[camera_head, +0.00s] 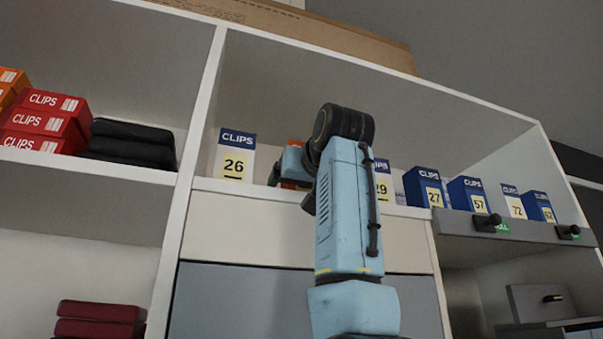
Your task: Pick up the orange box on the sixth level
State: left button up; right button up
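Small orange patches (288,185) show beside my gripper on the upper shelf; they look like part of an orange box, mostly hidden behind my arm. One arm rises from the bottom, right of the middle; I take it for my right one. Its light blue forearm bends at a dark joint near the shelf. The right gripper (278,172) points left and away at the orange patches. Its fingers are largely covered, so I cannot tell whether they are open or touching the box. My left gripper is not in view.
A white-and-blue CLIPS box (234,160) marked 26 stands left of the gripper. Several blue or white CLIPS boxes (423,188) stand to the right. Red CLIPS boxes (44,121) and black folded items (131,143) fill the left bay. A white upright (196,130) divides the bays.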

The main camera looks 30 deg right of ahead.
jog(key=c, duration=1.2)
jog(key=shift+r, duration=0.2)
